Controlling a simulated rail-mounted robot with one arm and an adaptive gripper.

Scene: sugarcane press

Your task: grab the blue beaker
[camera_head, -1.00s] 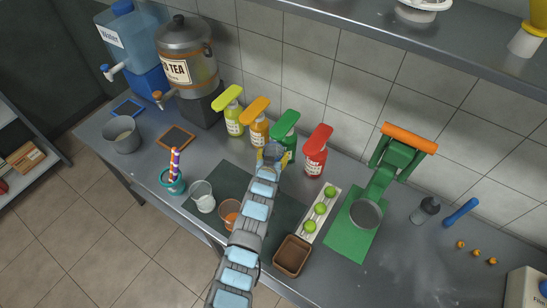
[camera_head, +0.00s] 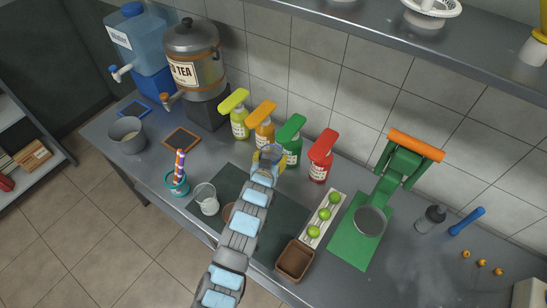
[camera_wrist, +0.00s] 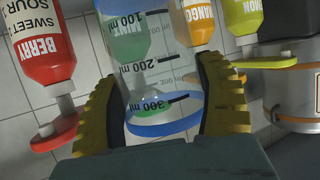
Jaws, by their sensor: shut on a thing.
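The blue beaker (camera_wrist: 160,100) is clear, with black volume marks and a blue rim, and fills the middle of the wrist view. The yellow pads of my gripper (camera_wrist: 166,105) press on its two sides. In the head view my gripper (camera_head: 267,156) is over the back of the dark mat, in front of the syrup bottles. There the beaker is small and mostly hidden by the fingers.
Yellow, orange, green and red-topped bottles (camera_head: 320,160) stand close behind my gripper. A clear glass (camera_head: 207,199), a teal cup (camera_head: 177,184), a lime tray (camera_head: 322,220), a brown box (camera_head: 294,261) and a green press (camera_head: 403,163) stand around the mat. A shelf overhangs the back.

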